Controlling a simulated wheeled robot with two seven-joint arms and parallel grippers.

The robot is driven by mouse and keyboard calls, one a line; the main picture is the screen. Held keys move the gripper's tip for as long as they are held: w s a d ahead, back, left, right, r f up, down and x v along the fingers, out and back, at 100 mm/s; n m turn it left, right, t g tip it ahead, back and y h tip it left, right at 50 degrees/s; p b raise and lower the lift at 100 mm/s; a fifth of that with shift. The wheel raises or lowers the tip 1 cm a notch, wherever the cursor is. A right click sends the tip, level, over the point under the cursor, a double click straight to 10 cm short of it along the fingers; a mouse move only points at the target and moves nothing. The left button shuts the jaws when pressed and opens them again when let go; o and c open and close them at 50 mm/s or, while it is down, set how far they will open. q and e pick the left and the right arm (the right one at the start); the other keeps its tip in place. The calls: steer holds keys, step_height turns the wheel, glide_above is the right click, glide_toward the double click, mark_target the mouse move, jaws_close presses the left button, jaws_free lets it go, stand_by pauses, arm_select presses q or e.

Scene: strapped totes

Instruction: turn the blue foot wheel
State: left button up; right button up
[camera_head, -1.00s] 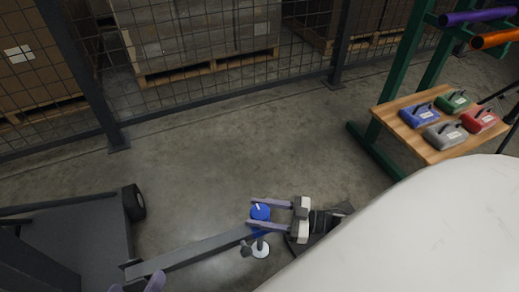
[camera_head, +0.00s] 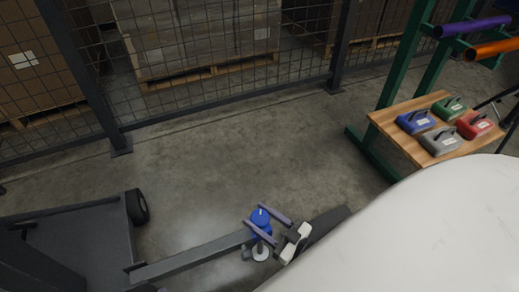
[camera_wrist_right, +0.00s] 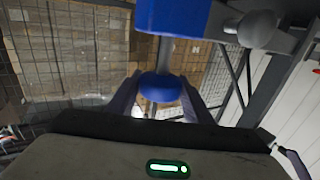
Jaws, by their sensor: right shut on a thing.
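The blue foot wheel (camera_head: 261,217) is a small blue knob with a light mark on top. It stands upright by the grey beam, above a round pale foot plate (camera_head: 260,253). My right gripper (camera_head: 254,214) is shut on the wheel, with one purple finger on each side, pointing up and left. In the right wrist view the blue wheel (camera_wrist_right: 160,88) sits between the two fingers, on a grey stem below a blue block (camera_wrist_right: 172,15). My left gripper is not in view.
A grey beam (camera_head: 190,258) runs left to a dark wheeled cart (camera_head: 65,235). A wooden shelf (camera_head: 395,135) at right holds blue, green, red and grey weights. A mesh fence (camera_head: 230,60) stands behind. The floor between is clear.

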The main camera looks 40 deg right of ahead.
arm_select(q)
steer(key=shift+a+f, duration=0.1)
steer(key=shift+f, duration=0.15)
arm_select(e)
steer(key=shift+s+f+m+h, duration=0.1)
steer(key=shift+m+h, duration=0.2)
steer(key=shift+h, duration=0.2)
steer(key=o, duration=1)
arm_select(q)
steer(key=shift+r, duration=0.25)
arm_select(e)
steer(key=shift+o, duration=0.2)
steer(key=shift+s, duration=0.2)
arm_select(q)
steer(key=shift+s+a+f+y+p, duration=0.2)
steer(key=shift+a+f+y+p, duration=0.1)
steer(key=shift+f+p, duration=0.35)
arm_select(e)
steer(key=s+d, duration=0.2)
steer(key=s, duration=0.7)
steer(key=shift+s, duration=0.35)
